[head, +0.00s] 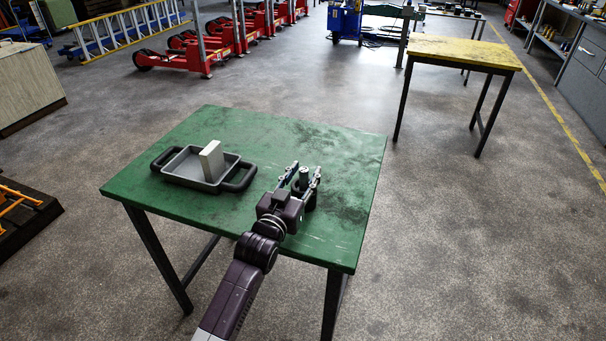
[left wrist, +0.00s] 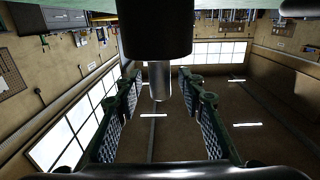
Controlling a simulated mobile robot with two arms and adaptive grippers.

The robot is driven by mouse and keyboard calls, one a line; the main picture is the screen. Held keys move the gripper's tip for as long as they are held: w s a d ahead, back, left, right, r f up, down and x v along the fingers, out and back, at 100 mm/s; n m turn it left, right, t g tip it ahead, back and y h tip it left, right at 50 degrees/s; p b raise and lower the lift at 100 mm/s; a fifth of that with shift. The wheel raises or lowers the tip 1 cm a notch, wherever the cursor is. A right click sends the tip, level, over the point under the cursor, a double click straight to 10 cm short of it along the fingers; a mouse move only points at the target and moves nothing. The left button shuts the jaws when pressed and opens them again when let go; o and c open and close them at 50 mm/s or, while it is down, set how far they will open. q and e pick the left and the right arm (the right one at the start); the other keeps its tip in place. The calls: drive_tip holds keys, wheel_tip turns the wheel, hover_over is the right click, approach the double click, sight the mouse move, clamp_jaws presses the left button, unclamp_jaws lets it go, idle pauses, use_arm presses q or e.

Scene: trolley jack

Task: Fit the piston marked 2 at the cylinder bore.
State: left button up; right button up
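A black upright cylinder (left wrist: 157,35) with a silver rod (left wrist: 160,82) out of its end stands on the green table, and its dark body (head: 309,198) shows beside my gripper in the head view. My left gripper (head: 306,168) is open over the table's right half. In the left wrist view its two padded fingers (left wrist: 161,78) lie either side of the rod, with a gap on both sides. I see no mark 2, and I cannot tell whether the rod is the piston. The bore is not visible. My right gripper is not in view.
A grey tray (head: 180,178) with dark handles lies at the green table's (head: 262,127) left, holding a pale upright block (head: 212,160). A yellow-topped table (head: 465,52) stands behind right. Red jacks (head: 205,52) stand at the back. The green table's back right is clear.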

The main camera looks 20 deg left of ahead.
use_arm(q)
drive_tip(key=s, duration=1.2)
drive_tip(key=shift+a+r, duration=0.15)
drive_tip(key=shift+a, duration=0.2)
